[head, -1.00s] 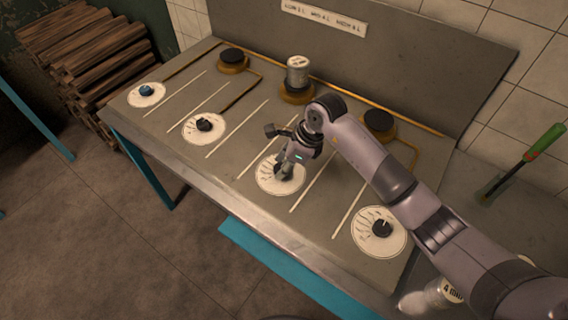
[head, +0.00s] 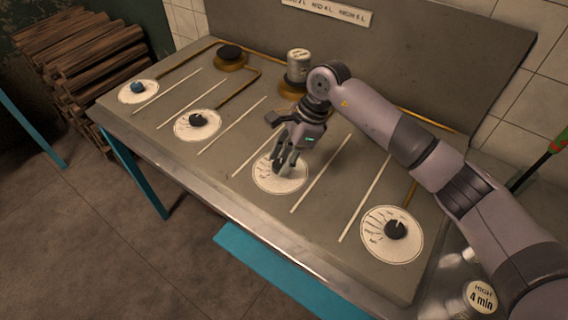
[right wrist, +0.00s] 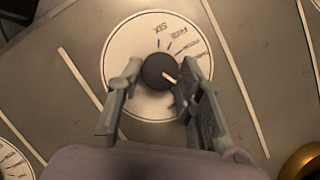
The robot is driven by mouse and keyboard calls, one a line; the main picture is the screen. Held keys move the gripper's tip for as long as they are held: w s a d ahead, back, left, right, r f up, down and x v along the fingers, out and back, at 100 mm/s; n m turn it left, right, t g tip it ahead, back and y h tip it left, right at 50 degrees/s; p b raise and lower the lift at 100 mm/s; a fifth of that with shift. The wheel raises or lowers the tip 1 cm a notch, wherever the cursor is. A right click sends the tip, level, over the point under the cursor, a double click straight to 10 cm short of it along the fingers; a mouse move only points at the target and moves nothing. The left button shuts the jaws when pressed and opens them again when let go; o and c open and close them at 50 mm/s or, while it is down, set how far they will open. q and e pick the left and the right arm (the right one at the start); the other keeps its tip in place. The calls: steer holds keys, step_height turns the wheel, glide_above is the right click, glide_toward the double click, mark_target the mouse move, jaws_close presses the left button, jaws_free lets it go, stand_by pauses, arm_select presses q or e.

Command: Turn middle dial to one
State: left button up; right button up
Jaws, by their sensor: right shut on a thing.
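The middle dial has a white round plate (head: 268,177) with a dark knob, mostly hidden by my gripper in the head view. My right gripper (head: 284,166) reaches down onto this dial. In the right wrist view its two fingers (right wrist: 157,88) stand on either side of the black knob (right wrist: 157,68), shut on it. The knob's white pointer is toward the lower right. The plate (right wrist: 122,50) carries printed number words; "SIX" is at the top and others run down the right side. My left gripper is not in view.
Other dials with plates stand on the panel: a blue knob (head: 138,87), a black knob (head: 198,119) at left and another (head: 395,229) at right. A metal canister (head: 298,66) stands on a burner behind.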

steer(key=o, duration=1.2)
steer(key=shift+c, duration=0.2)
steer(key=s+v, duration=0.1)
steer(key=v, duration=1.1)
steer(key=shift+w, duration=0.45)
